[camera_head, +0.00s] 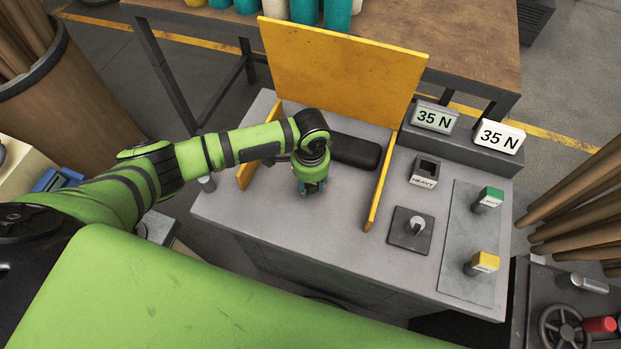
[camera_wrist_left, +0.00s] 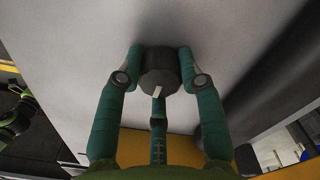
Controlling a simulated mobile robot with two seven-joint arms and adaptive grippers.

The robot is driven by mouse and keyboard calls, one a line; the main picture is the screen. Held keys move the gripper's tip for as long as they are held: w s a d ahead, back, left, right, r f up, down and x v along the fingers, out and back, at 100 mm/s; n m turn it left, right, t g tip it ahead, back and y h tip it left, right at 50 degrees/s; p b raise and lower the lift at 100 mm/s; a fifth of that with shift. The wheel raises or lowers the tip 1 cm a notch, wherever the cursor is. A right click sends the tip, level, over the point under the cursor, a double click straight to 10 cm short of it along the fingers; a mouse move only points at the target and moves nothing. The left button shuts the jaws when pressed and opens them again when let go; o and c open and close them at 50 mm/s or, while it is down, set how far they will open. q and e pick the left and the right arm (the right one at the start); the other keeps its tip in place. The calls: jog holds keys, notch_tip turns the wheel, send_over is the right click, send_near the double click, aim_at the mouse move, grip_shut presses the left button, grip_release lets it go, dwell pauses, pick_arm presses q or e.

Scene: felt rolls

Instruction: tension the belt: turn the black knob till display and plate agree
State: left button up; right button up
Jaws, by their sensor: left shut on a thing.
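My left gripper (camera_head: 312,187) reaches down onto the grey bench top (camera_head: 265,212), between the yellow guard panels. In the left wrist view its teal fingers are shut around the black knob (camera_wrist_left: 160,70), a dark cylinder with a pale pointer mark on its face. The gripper hides the knob in the head view. The greenish display (camera_head: 433,118) at the back right of the bench reads 35 N. The white plate (camera_head: 499,136) beside it also reads 35 N. My right gripper is not in view.
A tall yellow panel (camera_head: 340,70) stands behind the gripper, with low side panels (camera_head: 378,190). A black bar (camera_head: 355,151) lies close behind.

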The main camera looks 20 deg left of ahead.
pick_arm(q)
jog(key=shift+m, duration=0.5)
jog(key=o, duration=1.1)
jog(key=shift+o, duration=0.2)
jog(key=shift+r, duration=0.5)
notch_tip(320, 180, up, 11)
jog(key=shift+s+f, duration=0.1)
